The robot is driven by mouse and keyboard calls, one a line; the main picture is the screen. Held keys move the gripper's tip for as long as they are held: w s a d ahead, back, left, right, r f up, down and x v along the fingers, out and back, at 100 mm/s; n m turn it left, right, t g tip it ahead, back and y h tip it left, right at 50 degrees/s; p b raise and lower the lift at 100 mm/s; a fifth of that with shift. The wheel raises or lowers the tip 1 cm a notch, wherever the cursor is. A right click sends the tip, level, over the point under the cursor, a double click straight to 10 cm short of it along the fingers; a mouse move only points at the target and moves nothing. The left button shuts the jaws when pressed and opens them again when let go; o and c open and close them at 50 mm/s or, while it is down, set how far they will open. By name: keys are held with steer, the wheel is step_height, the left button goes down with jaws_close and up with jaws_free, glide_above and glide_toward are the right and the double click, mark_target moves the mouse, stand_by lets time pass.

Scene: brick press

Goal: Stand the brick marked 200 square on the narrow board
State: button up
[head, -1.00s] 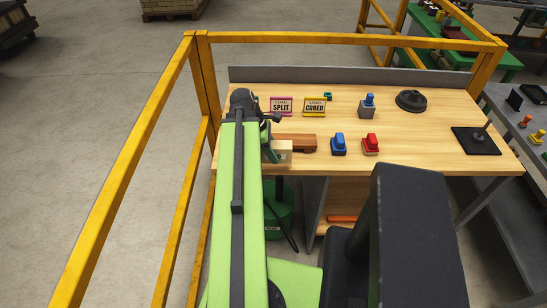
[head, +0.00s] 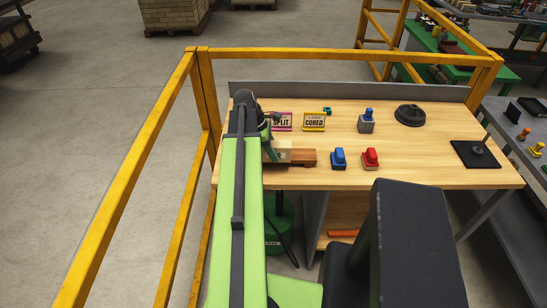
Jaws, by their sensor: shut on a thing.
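The narrow board (head: 303,158) is a reddish-brown strip lying near the front left edge of the wooden bench. A pale cream brick (head: 284,151) is at the board's left part, partly hidden by my arm. I cannot read its mark from here. My gripper (head: 272,150) is shut on this brick, with its fingers mostly hidden behind my green arm. The board's front edge shows below the brick. I cannot tell whether the brick touches the board or is held just above it, nor whether it is square to it.
Behind stand a pink SPLIT sign (head: 283,122) and a yellow CORED sign (head: 314,121). A blue button (head: 338,158) and a red button (head: 370,158) sit right of the board.

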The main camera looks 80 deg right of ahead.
steer(key=shift+w+d+f, duration=0.1)
steer(key=shift+w+d, duration=0.15)
steer(key=shift+d, duration=0.85)
steer(key=shift+w+d+f, duration=0.1)
steer(key=shift+w+d, duration=0.1)
steer(key=shift+d, duration=0.85)
steer(key=shift+f+b, duration=0.8)
steer(key=shift+b, duration=0.2)
steer(key=shift+r, duration=0.1)
steer(key=o, duration=1.3)
steer(key=shift+o, duration=0.2)
steer(key=p+v, duration=1.6)
steer(key=v, duration=0.1)
steer(key=shift+r, duration=0.2)
